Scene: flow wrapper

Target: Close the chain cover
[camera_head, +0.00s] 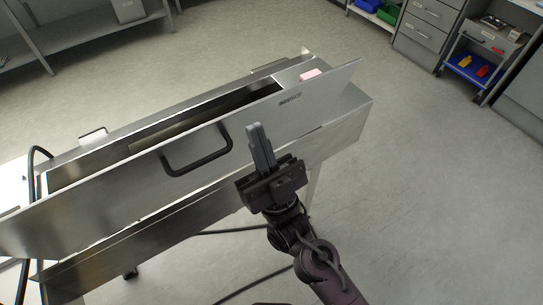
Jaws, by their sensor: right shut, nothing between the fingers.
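The chain cover (110,192) is a long grey metal panel with a black U-shaped handle (197,163) on its face. It stands tilted up along the near side of the long metal machine, and a dark open channel (150,135) shows behind it. My right gripper (257,132) is shut and empty, its fingers pointing up, in front of the cover to the right of the handle. Whether its fingertips touch the panel I cannot tell. My left gripper is not in view.
A pink block (310,74) sits at the machine's far right end. A black cable (40,152) loops at the left end, and more cables lie on the floor below. Shelves and a cart (482,58) stand at the back. The floor to the right is clear.

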